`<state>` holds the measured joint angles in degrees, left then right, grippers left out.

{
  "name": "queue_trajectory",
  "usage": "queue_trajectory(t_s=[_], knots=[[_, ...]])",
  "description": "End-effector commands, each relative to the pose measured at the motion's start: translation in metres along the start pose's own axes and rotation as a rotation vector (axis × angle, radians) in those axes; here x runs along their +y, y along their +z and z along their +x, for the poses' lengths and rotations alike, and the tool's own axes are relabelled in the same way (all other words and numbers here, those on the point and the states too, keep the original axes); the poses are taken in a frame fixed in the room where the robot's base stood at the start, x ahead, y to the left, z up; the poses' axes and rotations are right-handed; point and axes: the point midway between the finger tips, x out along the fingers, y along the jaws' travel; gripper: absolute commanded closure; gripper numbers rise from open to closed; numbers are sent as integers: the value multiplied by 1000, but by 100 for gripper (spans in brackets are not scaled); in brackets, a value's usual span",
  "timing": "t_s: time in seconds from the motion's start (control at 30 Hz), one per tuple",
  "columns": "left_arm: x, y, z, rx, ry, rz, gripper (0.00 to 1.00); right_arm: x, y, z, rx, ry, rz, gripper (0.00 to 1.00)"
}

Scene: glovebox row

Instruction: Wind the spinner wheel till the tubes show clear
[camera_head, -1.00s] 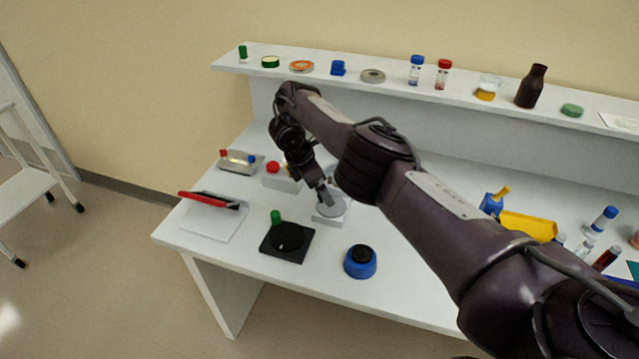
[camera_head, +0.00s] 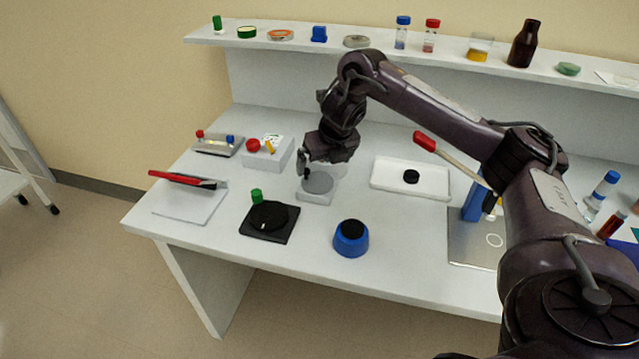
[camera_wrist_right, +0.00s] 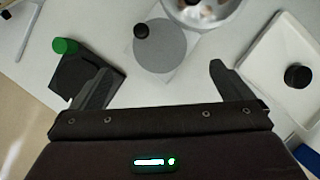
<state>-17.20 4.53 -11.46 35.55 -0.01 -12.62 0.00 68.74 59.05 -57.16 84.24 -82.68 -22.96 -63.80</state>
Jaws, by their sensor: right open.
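A grey disc (camera_head: 318,182) sits on a small pale square base; in the right wrist view the disc (camera_wrist_right: 160,46) has a black knob (camera_wrist_right: 141,31) at its rim. A black disc (camera_head: 269,214) with a green knob (camera_head: 256,195) sits on a black square base. I cannot tell for certain which is the spinner wheel. My right gripper (camera_head: 305,170) is over the back left of the grey disc. In the wrist view it (camera_wrist_right: 160,72) is open and empty, with the grey disc ahead between its fingers. My left gripper is not in view.
A white box with a red knob (camera_head: 253,145) and a grey rack (camera_head: 218,145) stand behind. A blue pot (camera_head: 351,240) is in front, a white tray (camera_head: 385,188) to the right. A red-handled tool (camera_head: 190,180) lies left. A long shelf (camera_head: 380,50) runs along the back.

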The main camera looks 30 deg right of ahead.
Motion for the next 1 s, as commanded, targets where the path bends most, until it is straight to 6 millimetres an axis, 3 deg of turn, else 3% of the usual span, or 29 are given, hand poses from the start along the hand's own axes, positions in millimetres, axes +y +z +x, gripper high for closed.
queue_trajectory(t_s=[0.17,0.4,0.6,0.9,1.0], knots=[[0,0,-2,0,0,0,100,1,-2,13,1,4,-21,1],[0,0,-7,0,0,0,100,1,-2,52,1,1,-19,1],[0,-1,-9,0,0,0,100,1,-2,73,0,2,-19,1],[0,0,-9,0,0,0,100,0,-2,77,-2,2,-18,1],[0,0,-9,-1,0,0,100,0,-2,76,-2,2,-18,11]])
